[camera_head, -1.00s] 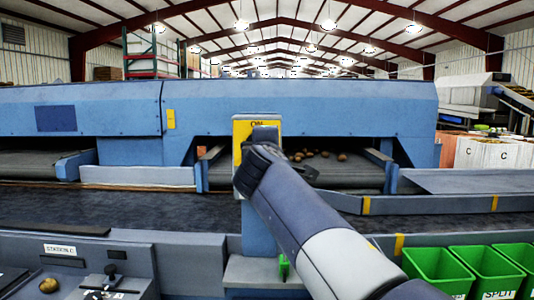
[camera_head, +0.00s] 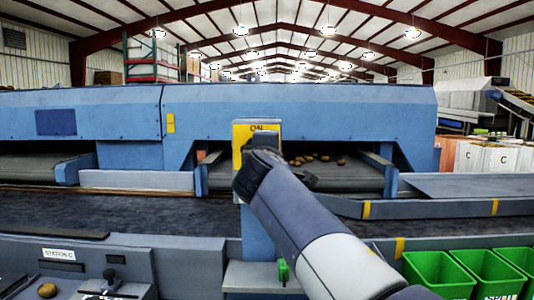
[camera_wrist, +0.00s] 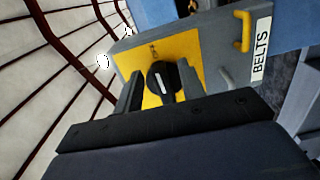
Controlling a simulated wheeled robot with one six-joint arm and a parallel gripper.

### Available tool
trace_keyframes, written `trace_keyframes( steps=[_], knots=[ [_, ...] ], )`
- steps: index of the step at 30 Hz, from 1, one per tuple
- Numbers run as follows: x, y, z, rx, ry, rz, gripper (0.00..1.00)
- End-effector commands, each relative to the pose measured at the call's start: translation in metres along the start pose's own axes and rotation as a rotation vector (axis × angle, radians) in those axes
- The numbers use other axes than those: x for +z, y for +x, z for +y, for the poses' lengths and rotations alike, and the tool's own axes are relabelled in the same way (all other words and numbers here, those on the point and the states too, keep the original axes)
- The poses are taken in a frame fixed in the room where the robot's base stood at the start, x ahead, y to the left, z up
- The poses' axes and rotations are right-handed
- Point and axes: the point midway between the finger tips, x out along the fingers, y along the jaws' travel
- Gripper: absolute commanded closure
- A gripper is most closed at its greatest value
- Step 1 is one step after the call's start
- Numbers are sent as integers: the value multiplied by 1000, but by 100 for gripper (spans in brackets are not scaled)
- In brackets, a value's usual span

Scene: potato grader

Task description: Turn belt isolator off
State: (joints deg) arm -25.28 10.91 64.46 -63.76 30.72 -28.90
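The belt isolator is a yellow plate (camera_head: 241,140) with "ON" at its top, on a grey box on a blue post. My gripper (camera_head: 266,137) is in front of it and hides its knob in the head view. In the wrist view the black round knob (camera_wrist: 162,77) with a white bar shows on the yellow plate (camera_wrist: 187,52). A "BELTS" label (camera_wrist: 261,52) is beside it. My gripper (camera_wrist: 158,84) is open, one grey finger on each side of the knob. Small gaps seem to show between fingers and knob; contact is unclear.
A yellow handle-like loop (camera_wrist: 243,31) stands out beside the plate in the wrist view. Green bins (camera_head: 436,270) stand at lower right. A station panel with a lever (camera_head: 112,280) is at lower left.

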Motion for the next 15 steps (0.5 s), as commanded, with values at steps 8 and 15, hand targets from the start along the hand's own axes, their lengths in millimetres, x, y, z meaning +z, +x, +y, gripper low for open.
trace_keyframes(
  steps=[8,15],
  knots=[
    [0,-19,0,2,0,2,62],
    [-1,-64,0,3,1,4,62]
  ],
)
